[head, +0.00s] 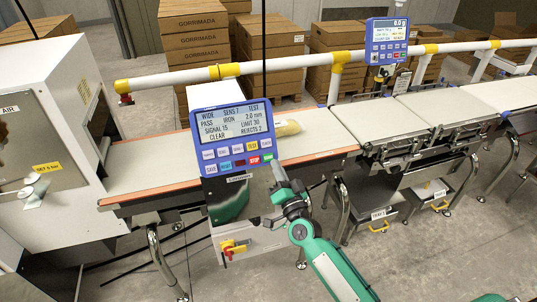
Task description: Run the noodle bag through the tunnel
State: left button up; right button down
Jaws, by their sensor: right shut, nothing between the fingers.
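A pale yellowish bag (288,128), which looks like the noodle bag, lies on the white belt (325,130), partly hidden behind the blue control panel (237,137). The panel's screen reads PASS, IRON 2.0 mm, SIGNAL 15, LIMIT 30, REJECTS 2. My right gripper (277,170) is shut and empty at the panel's lower right corner, close to the green button (269,157); I cannot tell whether it touches. A white housing (203,91) shows behind the panel, and its opening is hidden. My left gripper is out of view.
A white cabinet (50,85) with a dark opening stands at the belt's left end. A white rail (290,67) with yellow joints runs behind the belt. A second blue display (387,41) reads 0.0 g above the right belts. Stacked cartons (194,40) stand behind.

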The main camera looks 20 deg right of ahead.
jog(key=s+r+p, duration=0.2)
jog(key=s+p, duration=0.1)
jog(key=s, duration=0.2)
jog(key=shift+s+r+p, duration=0.2)
jog(key=shift+r+p, duration=0.15)
dwell(0.3)
dwell(0.9)
